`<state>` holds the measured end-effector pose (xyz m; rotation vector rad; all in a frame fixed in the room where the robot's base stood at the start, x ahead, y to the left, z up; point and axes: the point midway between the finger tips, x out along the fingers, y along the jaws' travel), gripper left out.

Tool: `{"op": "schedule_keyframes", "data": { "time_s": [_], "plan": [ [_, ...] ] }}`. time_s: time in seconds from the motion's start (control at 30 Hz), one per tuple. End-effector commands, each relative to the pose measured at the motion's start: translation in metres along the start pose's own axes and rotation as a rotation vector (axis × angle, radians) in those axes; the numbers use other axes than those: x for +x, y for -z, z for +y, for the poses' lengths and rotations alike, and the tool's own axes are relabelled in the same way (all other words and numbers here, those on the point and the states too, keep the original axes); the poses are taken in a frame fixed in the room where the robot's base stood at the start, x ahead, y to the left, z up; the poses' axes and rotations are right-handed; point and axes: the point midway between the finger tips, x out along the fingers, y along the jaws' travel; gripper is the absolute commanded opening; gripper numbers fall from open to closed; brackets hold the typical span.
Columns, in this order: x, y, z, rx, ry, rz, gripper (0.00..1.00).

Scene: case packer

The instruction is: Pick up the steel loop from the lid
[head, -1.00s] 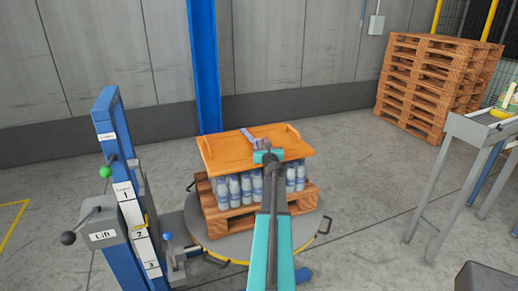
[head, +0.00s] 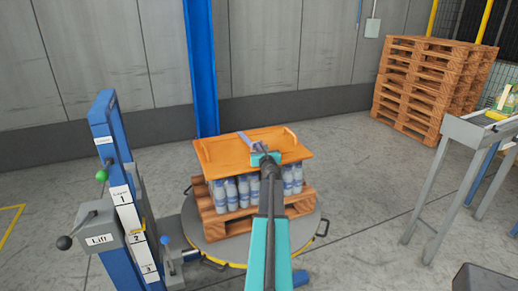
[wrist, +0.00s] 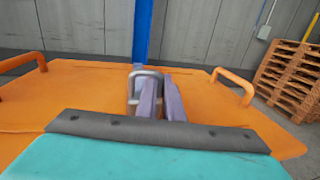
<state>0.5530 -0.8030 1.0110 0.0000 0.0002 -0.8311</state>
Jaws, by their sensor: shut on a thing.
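The orange lid (head: 215,157) with a raised handle at each side lies over several bottles (head: 231,191) on a wooden pallet. The grey steel loop (wrist: 146,73) stands up from the lid, near its middle in the wrist view. My gripper (wrist: 161,98) has two purple fingers, close together and shut on the loop, low over the lid. The loop shows around the left finger, and its lower part is partly hidden. In the head view my gripper (head: 244,139) reaches over the lid, and the loop is too small to make out.
The pallet (head: 213,222) stands on a round turntable (head: 210,245). A blue lift post (head: 122,185) with levers is close on the left. A blue column (head: 200,70) and grey wall are behind. Stacked pallets (head: 425,85) and a conveyor (head: 470,130) are on the right.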

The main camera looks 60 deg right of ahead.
Motion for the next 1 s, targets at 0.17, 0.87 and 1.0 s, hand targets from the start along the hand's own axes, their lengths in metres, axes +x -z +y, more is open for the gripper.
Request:
{"op": "schedule_keyframes", "data": {
  "time_s": [0.17, 0.87, 1.0],
  "plan": [
    [0.000, -0.007, 0.000, 0.001, 0.000, -0.001, 0.00],
    [-0.046, -0.038, -0.005, -0.001, 0.001, -0.001, 0.00],
    [-0.065, -0.040, -0.008, 0.000, 0.001, -0.001, 0.00]
  ]
}}
